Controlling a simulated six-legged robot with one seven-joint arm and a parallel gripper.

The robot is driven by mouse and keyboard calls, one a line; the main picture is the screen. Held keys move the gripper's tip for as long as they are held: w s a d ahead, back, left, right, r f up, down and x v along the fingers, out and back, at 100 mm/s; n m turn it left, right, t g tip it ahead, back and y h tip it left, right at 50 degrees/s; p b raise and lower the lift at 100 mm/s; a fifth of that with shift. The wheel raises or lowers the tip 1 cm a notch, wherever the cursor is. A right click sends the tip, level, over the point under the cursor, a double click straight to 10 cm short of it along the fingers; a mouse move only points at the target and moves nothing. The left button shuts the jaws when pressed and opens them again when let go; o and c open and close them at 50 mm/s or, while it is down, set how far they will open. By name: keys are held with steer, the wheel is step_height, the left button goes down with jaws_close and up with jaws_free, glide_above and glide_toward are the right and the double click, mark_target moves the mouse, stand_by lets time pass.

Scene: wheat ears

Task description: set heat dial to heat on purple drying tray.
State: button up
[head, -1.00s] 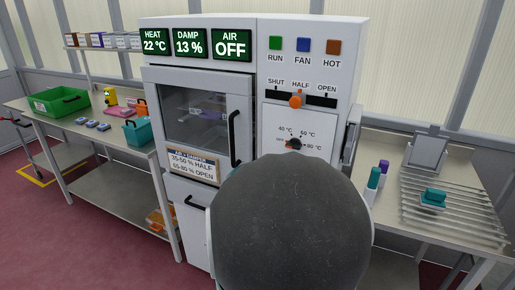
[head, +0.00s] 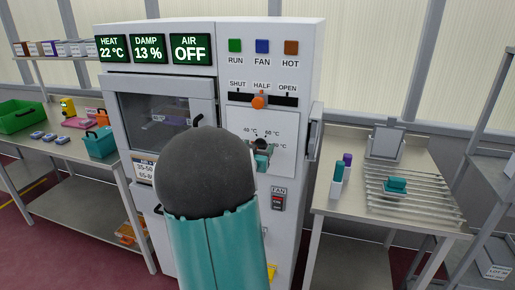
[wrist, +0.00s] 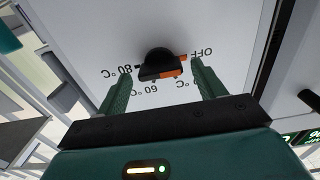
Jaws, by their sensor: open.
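The heat dial (head: 262,145) is a black knob on the dryer's white front panel, ringed by temperature marks. In the wrist view the black dial (wrist: 157,60) shows an orange mark on the side towards OFF; its exact setting I cannot tell. My gripper (wrist: 163,70) is open, with its green fingers on either side of the dial; whether they touch it I cannot tell. In the head view my gripper (head: 262,161) is at the dial, partly hidden by my arm. The HEAT display (head: 112,48) reads 22 °C. A purple drying tray is not clearly visible.
Above the dial are an orange damper lever (head: 259,102) near HALF and RUN, FAN and HOT buttons. A red fan switch (head: 278,201) is below. The dryer's glass door (head: 160,110) is shut. A right-hand bench (head: 375,150) holds bottles and a rack.

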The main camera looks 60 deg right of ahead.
steer(key=shift+w+d, duration=0.15)
steer(key=shift+d, duration=0.1)
steer(key=c, duration=1)
steer(key=shift+m, duration=0.4)
steer(key=shift+o, duration=0.2)
steer(key=m, duration=0.5)
steer(key=shift+f, duration=0.1)
steer(key=m, duration=0.6)
steer(key=shift+s+f, duration=0.1)
steer(key=shift+s, duration=0.1)
steer(key=shift+c, duration=0.2)
steer(key=shift+o, duration=0.2)
